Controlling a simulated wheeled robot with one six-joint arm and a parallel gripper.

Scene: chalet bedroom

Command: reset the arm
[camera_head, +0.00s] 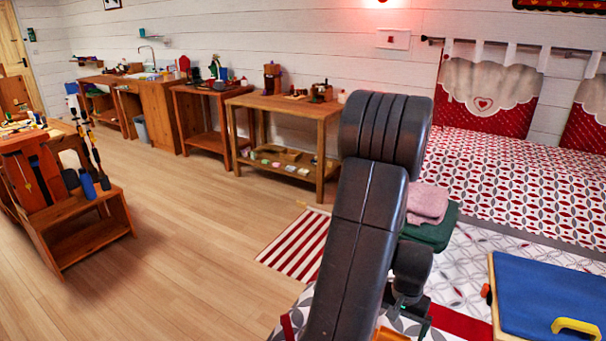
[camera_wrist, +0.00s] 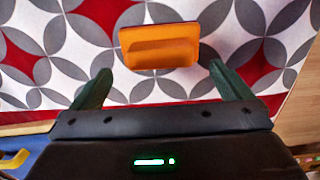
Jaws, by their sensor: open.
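My arm rises through the middle of the head view, bent at its elbow, with its lower end hanging over the patterned bedspread. My gripper (camera_wrist: 160,88) shows in the wrist view with its two dark green fingers spread wide and nothing between them. An orange block-like object (camera_wrist: 160,46) lies on the patterned cloth just beyond the fingertips, apart from them. In the head view a bit of orange (camera_head: 391,334) shows at the bottom edge beside my arm, and my gripper is mostly hidden there.
A blue-topped wooden box (camera_head: 545,295) with a yellow handle sits at the right. A wooden table (camera_head: 285,110) and other benches line the wall. A wooden rack (camera_head: 75,215) stands left. The floor between is clear.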

